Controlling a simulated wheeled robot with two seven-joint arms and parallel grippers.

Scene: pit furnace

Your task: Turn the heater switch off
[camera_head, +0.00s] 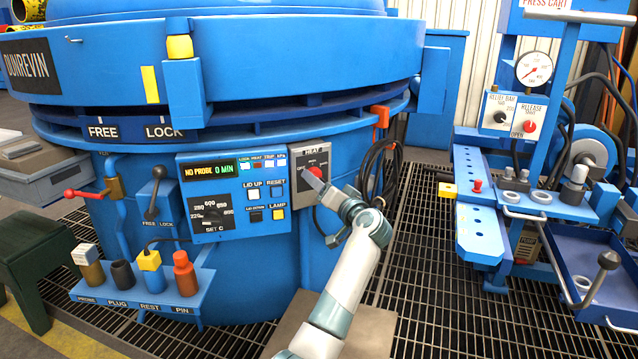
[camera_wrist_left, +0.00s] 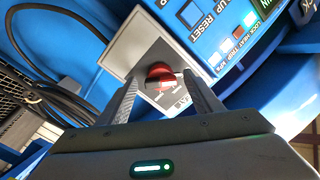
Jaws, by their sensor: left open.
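The heater switch is a red knob (camera_head: 317,172) on a grey plate (camera_head: 301,158) labelled HEAT, on the front of the blue furnace. My left gripper (camera_head: 322,187) is at this plate, just in front of the knob. In the left wrist view the red knob (camera_wrist_left: 160,76) appears between the two fingertips of my left gripper (camera_wrist_left: 160,80), which is open with a gap on both sides. I cannot tell whether the fingertips reach around the knob or stop short of it. The knob's exact setting is too small to read. My right gripper is not in view.
The control panel (camera_head: 232,191) with display, dial and buttons is just left of the switch. A black cable coil (camera_head: 384,170) hangs close on its right. A rack (camera_head: 150,290) of plugs sits lower left. A blue press cart (camera_head: 480,222) stands right, beyond open floor grating.

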